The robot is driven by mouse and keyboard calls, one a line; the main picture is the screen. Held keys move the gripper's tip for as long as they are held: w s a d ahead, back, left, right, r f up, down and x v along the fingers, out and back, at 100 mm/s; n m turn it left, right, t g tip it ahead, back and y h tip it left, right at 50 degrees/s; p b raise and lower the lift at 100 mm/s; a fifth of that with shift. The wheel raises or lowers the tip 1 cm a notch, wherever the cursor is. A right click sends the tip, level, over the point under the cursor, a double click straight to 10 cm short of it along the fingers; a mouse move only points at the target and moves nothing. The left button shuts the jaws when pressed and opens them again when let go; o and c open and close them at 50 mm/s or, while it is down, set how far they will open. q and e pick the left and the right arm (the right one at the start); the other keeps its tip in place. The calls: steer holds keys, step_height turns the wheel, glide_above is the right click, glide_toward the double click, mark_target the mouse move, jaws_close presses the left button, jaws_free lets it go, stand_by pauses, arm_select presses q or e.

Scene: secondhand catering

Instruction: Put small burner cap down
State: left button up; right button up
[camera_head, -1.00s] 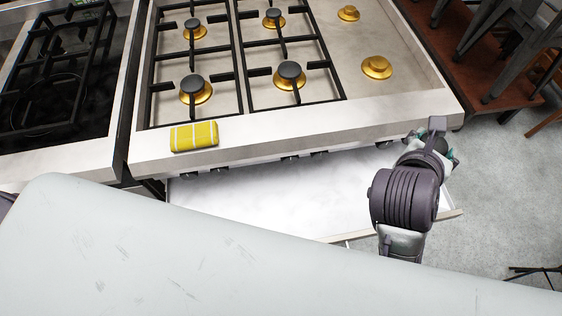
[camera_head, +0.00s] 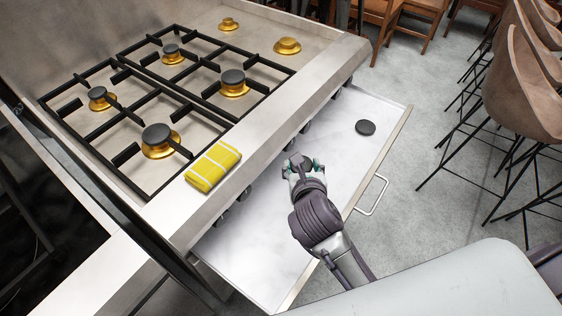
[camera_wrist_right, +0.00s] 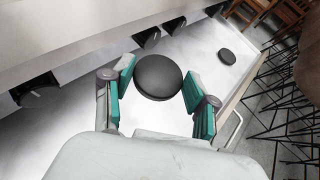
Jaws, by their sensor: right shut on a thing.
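My right gripper (camera_head: 303,168) is over the open white drawer (camera_head: 345,165) below the cooktop's front. In the right wrist view, its teal-padded fingers (camera_wrist_right: 158,92) are shut on a round black burner cap (camera_wrist_right: 158,77). The held cap is hard to make out in the head view. A second black cap (camera_head: 366,127) lies flat on the drawer floor toward its far end; it also shows in the wrist view (camera_wrist_right: 227,57). I cannot tell whether the held cap touches the drawer floor. My left gripper is not in view.
The cooktop has several capped burners under black grates (camera_head: 208,98) and two bare brass burners (camera_head: 287,46). The drawer handle (camera_head: 373,196) sticks out. Chairs stand beyond the drawer.

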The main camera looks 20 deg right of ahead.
step_height(320, 180, down, 4)
steer(key=b, duration=0.2)
glide_above(277, 236)
steer(key=shift+y, duration=0.3)
steer(key=f, duration=0.6)
steer(key=shift+w+d+f, duration=0.1)
steer(key=shift+w+d, duration=0.05)
steer(key=shift+d, duration=0.15)
steer(key=shift+a+f, duration=0.1)
steer(key=shift+a, duration=0.05)
steer(key=shift+a+f, duration=0.1)
steer(key=shift+f, duration=0.25)
step_height(277, 236, down, 2)
steer(key=shift+f, duration=0.6)
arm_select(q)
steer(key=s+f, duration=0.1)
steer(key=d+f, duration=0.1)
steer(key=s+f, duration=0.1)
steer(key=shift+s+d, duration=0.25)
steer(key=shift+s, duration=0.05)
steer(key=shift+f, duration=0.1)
arm_select(e)
steer(key=shift+f, duration=0.15)
